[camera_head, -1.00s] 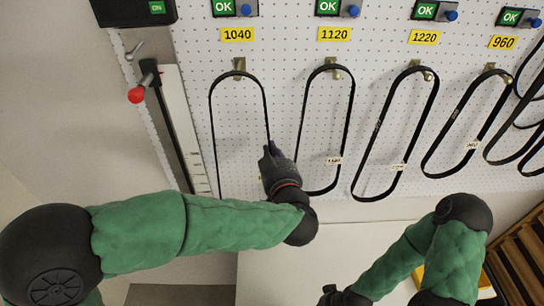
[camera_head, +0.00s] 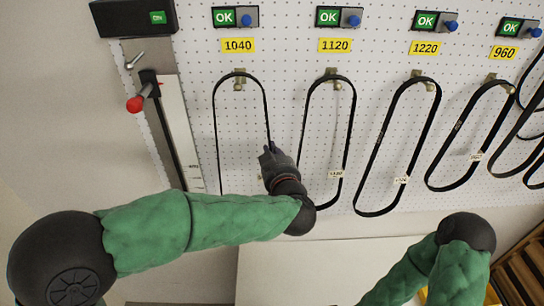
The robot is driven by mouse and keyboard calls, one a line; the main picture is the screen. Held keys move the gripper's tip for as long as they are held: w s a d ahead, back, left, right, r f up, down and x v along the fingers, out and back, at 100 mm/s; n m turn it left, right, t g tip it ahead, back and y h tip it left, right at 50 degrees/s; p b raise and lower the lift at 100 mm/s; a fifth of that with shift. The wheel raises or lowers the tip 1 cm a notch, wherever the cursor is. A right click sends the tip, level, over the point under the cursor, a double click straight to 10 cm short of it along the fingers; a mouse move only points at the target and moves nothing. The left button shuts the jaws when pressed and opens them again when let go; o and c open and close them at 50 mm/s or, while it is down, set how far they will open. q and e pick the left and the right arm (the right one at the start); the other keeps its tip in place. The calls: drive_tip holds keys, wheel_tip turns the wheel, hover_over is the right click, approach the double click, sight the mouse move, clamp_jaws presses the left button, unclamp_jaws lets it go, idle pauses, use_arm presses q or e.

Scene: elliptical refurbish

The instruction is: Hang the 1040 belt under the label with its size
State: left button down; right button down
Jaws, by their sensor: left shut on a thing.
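A thin black belt (camera_head: 215,118) forms a long loop in front of the pegboard below the yellow 1040 label (camera_head: 238,45). Its top arc lies at the brass hook (camera_head: 239,83) under that label; I cannot tell whether it rests on the hook. My left gripper (camera_head: 271,152) is shut on the right strand of this belt, partway down. The belt's lower end is hidden behind my left arm. My right gripper is out of the picture; only the right arm shows at the lower right.
Other belts hang on hooks under the 1120 (camera_head: 334,45), 1220 (camera_head: 424,48) and 960 (camera_head: 503,53) labels. A measuring rail with a red knob (camera_head: 134,105) stands at the left of the pegboard (camera_head: 290,80). A pale surface (camera_head: 320,265) lies below the board. A slatted wooden thing (camera_head: 525,265) is at the lower right.

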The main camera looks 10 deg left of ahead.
use_arm(q)
drive_tip(key=w, duration=0.1)
drive_tip(key=f, duration=0.1)
drive_tip(key=w, duration=0.1)
drive_tip(key=shift+w+a+f+b, duration=0.25)
drive_tip(key=shift+w+f+b, duration=0.1)
drive_tip(key=shift+f+b, duration=0.05)
drive_tip(key=shift+f, duration=0.1)
idle(0.7)
drive_tip(key=c, duration=1.3)
unclamp_jaws()
drive_tip(key=v, duration=1.2)
